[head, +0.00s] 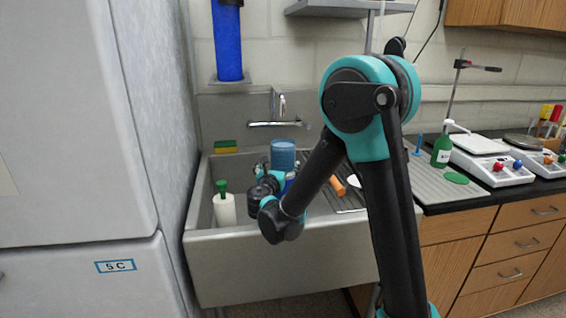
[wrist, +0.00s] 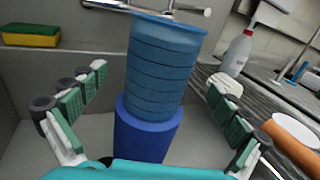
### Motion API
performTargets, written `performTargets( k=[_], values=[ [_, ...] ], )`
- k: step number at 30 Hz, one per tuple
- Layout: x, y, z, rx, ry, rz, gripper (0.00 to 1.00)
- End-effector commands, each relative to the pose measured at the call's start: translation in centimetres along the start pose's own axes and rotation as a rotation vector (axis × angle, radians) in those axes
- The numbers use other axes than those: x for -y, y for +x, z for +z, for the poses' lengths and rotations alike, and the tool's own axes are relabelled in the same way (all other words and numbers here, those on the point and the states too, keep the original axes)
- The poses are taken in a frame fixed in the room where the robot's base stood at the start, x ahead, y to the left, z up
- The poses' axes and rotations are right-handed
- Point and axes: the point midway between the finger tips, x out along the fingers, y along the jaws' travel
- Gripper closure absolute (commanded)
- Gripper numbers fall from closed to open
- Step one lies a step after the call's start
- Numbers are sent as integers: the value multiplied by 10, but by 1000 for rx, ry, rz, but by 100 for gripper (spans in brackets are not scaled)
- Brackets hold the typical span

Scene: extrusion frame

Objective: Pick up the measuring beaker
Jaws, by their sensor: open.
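The measuring beaker (head: 283,154) is a translucent blue cylinder with ring lines, upright in the sink. In the wrist view the beaker (wrist: 163,68) rises in the middle, with its wide rim near the top. A solid blue cylinder (wrist: 146,136) surrounds or stands in front of its lower end; I cannot tell which. My gripper (wrist: 160,76) is open, with one finger on each side of the beaker and visible gaps between. In the head view my forearm and wrist partly hide the gripper and the beaker's lower part.
The sink (head: 290,262) has a tap (head: 280,106) behind the beaker. A yellow-green sponge (head: 225,146) lies on the back left ledge. A white bottle with a green top (head: 224,207) stands at left. An orange object (wrist: 290,148) and white bottle (wrist: 238,52) are at right.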

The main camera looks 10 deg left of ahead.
Motion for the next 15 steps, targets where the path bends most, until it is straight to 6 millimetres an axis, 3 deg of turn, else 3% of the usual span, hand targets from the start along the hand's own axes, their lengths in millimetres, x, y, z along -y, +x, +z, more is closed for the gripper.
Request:
performTargets(
  k=[9, 15],
  values=[
    [0, 43, 0, 0, 0, -2, 1],
    [0, 47, 0, 0, 0, -1, 1]
  ],
)
